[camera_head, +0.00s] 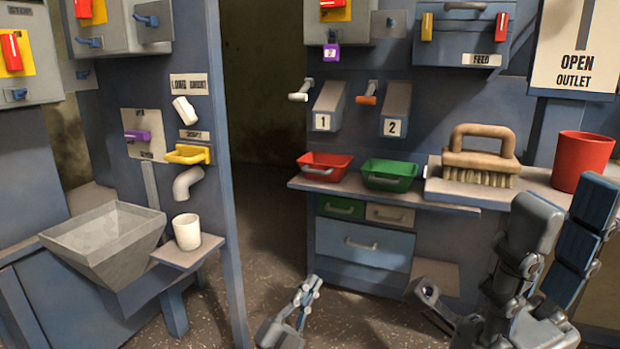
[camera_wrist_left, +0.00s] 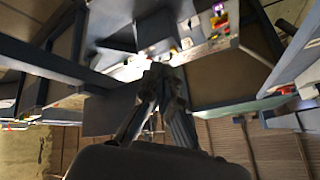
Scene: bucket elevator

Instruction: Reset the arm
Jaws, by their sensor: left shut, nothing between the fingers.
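My left gripper (camera_head: 306,284) is low in the middle of the head view, above the speckled floor. Its slim grey fingers are together with nothing between them. In the left wrist view the fingers (camera_wrist_left: 158,80) point away from the camera, close together at the tips and empty. My right gripper (camera_head: 495,245) is large at the lower right of the head view. Its thick dark fingers are spread apart and hold nothing that I can see. It is in front of the right counter, and part of its arm is out of frame.
A shelf (camera_head: 460,205) holds a red tray (camera_head: 324,168) and a green tray (camera_head: 388,175). A brush (camera_head: 480,160) and red cup (camera_head: 583,160) stand on the right counter. At left are a grey hopper (camera_head: 105,245) and white cup (camera_head: 187,232). A dark doorway (camera_head: 265,130) opens between.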

